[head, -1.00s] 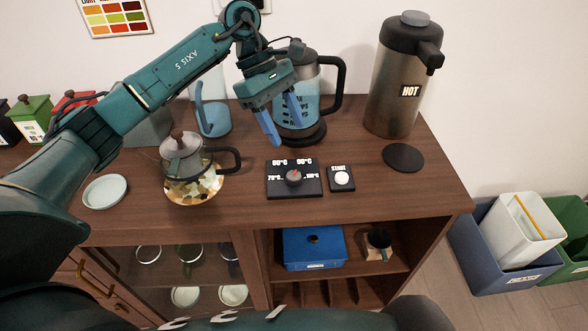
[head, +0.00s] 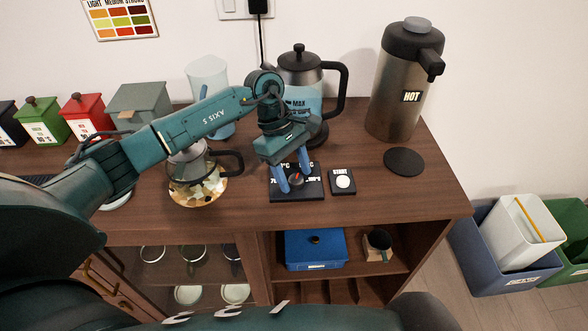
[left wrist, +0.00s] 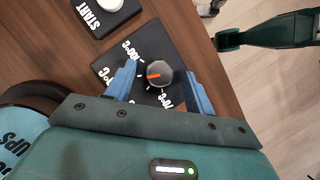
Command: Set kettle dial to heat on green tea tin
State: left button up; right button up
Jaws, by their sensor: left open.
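The dark kettle dial (head: 296,180) sits on a black plate (head: 317,193) marked with temperatures. My left gripper (head: 296,184) is over it, fingers pointing down, open, one blue finger on each side. In the left wrist view the grey knob (left wrist: 160,72) with its red pointer shows between the spread fingers (left wrist: 160,88); I cannot tell whether they touch it. The fingers hide some numbers. The green tea tin (head: 43,119) stands at the far left; its label is too small to read. The glass kettle (head: 299,75) with blue-tinted water stands behind my gripper. My right gripper is not clearly seen.
A START button plate (head: 342,182) is just right of the dial. A HOT dispenser (head: 402,85) and black coaster (head: 404,161) are further right. A teapot (head: 190,168) on a patterned mat sits left, under my arm. The counter's front right is clear.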

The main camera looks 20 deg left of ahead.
pick_arm(q)
jog(key=shift+f, duration=0.2)
jog(key=c, duration=1)
jog(key=shift+o, duration=0.2)
